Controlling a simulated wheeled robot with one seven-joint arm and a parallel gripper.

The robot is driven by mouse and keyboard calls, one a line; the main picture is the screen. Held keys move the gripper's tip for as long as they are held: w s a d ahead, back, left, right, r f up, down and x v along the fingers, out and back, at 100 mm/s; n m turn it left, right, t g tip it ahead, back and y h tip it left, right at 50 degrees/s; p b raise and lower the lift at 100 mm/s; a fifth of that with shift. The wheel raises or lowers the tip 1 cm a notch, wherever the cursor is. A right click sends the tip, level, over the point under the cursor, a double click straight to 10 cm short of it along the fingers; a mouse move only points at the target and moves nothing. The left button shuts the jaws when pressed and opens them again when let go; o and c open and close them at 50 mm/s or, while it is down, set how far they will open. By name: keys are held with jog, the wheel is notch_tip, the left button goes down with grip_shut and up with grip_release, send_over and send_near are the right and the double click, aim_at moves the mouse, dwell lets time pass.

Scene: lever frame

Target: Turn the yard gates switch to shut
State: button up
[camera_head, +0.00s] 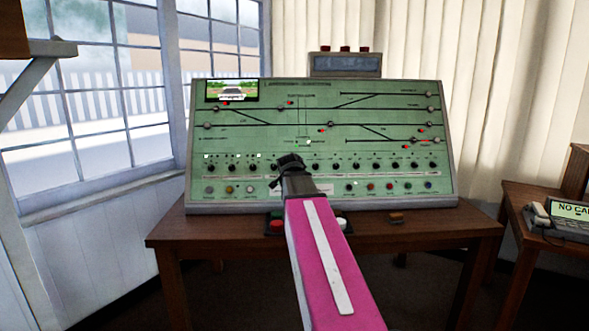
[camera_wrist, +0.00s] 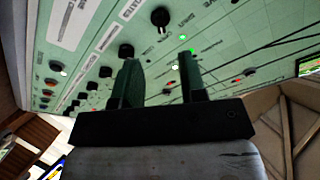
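The green control panel (camera_head: 320,185) stands on a wooden desk, with a row of black rotary knobs (camera_head: 394,166) across its lower half. I cannot tell which knob is the yard gates switch, as the labels are too small or blurred to read. My gripper (camera_head: 290,160) is in front of the knob row, left of the panel's middle, and hides part of it. In the wrist view my gripper (camera_wrist: 158,63) is open, its two fingers apart with nothing visibly held. One black knob (camera_wrist: 126,50) shows just beyond the left finger; another knob (camera_wrist: 160,17) is farther up.
A grey box (camera_head: 345,63) with red tops stands behind the panel. A side table (camera_head: 515,205) with a telephone is at right. A window is at left.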

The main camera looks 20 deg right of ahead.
jog(key=x, duration=1)
jog(key=shift+s, duration=0.1)
grip_shut()
